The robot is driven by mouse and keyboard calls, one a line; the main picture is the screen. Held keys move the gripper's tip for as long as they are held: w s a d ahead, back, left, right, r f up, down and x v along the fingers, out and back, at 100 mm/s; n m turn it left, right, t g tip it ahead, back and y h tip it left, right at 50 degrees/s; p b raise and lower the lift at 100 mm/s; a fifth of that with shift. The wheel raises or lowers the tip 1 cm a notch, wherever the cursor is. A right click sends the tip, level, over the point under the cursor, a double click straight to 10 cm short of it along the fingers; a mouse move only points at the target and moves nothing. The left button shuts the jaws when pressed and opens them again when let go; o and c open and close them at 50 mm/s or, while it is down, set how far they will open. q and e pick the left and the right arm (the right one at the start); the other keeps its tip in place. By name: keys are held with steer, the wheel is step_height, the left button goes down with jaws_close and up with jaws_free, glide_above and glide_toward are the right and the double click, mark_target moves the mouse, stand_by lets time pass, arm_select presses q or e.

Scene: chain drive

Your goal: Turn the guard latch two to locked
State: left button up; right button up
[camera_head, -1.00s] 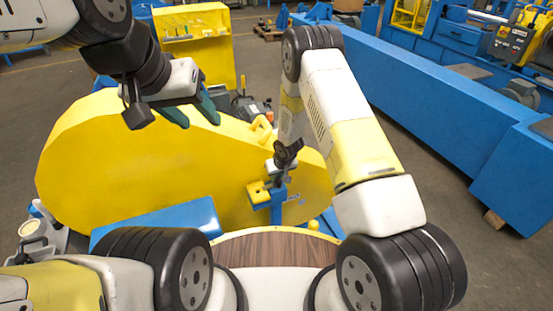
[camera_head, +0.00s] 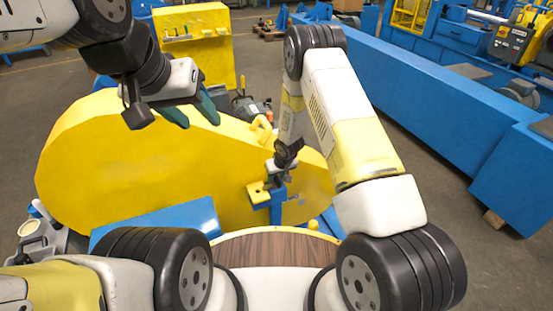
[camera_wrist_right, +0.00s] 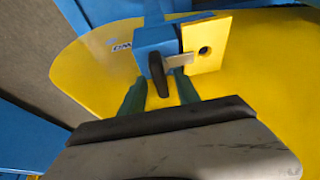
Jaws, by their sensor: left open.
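The yellow chain guard (camera_head: 130,150) fills the middle of the head view. A guard latch with a blue block (camera_wrist_right: 158,40), a dark handle (camera_wrist_right: 158,75) and a yellow plate (camera_wrist_right: 207,45) with a hole shows in the right wrist view. In the head view, the latch's yellow plate (camera_head: 258,193) is on the guard's near face. My right gripper (camera_wrist_right: 160,88) is open, its green fingers on either side of the handle's lower end, with gaps visible. In the head view, my right wrist hides its fingertips. My left gripper (camera_head: 192,112) is open and empty above the guard.
A yellow curved handle (camera_head: 262,128) stands on the guard's top edge, close to my right forearm. A blue panel (camera_head: 165,222) lies in front of the guard. A long blue machine bed (camera_head: 430,105) runs along the right. Floor between is clear.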

mark_target(280, 182)
steer(key=v, duration=0.7)
steer(key=shift+s+r, duration=0.15)
steer(key=shift+r, duration=0.1)
steer(key=s+d+r+m+t, duration=0.1)
steer(key=s+d+r, duration=0.25)
steer(key=r, duration=0.95)
steer(key=s+d+r+m, duration=0.2)
steer(key=d+r, duration=0.3)
steer(key=r, duration=0.7)
steer(key=s+d+r, duration=0.2)
steer(key=s+r, duration=0.5)
steer(key=s, duration=0.5)
steer(key=s+d+r+m+t, duration=0.1)
steer(key=s+d+r, duration=0.1)
steer(key=s+r, duration=0.6)
steer(key=s, duration=0.4)
